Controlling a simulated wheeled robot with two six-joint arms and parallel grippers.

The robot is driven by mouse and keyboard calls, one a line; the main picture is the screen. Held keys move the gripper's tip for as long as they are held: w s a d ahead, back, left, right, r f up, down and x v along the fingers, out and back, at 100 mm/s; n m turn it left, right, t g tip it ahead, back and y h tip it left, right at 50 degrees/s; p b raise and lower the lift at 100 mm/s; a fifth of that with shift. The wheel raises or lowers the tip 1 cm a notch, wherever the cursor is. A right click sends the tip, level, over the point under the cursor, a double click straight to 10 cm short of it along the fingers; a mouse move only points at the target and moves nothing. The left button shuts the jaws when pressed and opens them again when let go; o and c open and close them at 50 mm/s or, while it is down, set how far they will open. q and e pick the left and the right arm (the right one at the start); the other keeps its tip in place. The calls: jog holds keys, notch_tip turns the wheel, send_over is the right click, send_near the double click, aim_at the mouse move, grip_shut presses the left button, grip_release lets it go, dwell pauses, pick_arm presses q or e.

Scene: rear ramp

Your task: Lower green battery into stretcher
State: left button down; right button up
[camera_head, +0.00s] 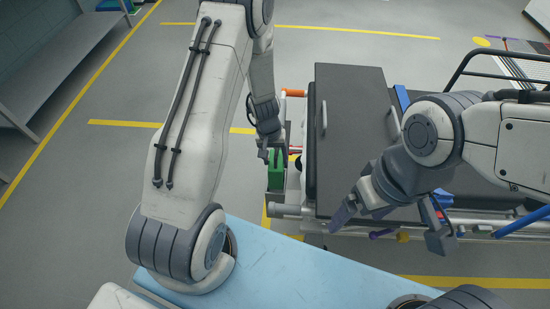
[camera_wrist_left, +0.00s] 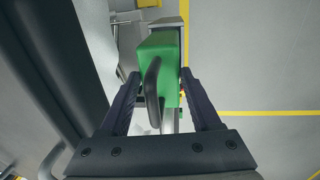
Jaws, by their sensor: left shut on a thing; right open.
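The green battery (camera_head: 276,172) hangs at the left end of the stretcher (camera_head: 345,85), below my left gripper (camera_head: 268,152). In the left wrist view the green battery (camera_wrist_left: 160,62) has a dark handle (camera_wrist_left: 152,85), and my left gripper (camera_wrist_left: 157,82) is shut on it, one finger on each side. A grey bracket-like part shows just beyond the battery. Whether the battery touches it I cannot tell. My right gripper (camera_head: 390,228) is open and empty over the near edge of the stretcher.
The stretcher has a dark mattress, an orange grip (camera_head: 293,93), metal rails and a black side rail (camera_head: 480,60). A light blue surface (camera_head: 300,275) lies in front. A grey bench (camera_head: 75,50) stands at the far left. Floor with yellow lines is open left of the stretcher.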

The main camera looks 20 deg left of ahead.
pick_arm(q)
jog(key=shift+f+b, duration=4.95)
jog(key=shift+b, duration=0.35)
grip_release()
jog(key=r+p, duration=0.1)
jog(key=r, duration=0.2)
jog(key=r+p, duration=0.1)
jog(key=r, duration=0.2)
jog(key=a+r+p, duration=0.1)
jog(key=r, duration=0.2)
jog(key=shift+s+r+p, duration=0.15)
jog(key=shift+r+p, duration=0.1)
jog(key=shift+p, duration=0.05)
jog(key=shift+a+r, duration=0.1)
jog(key=shift+r, duration=0.35)
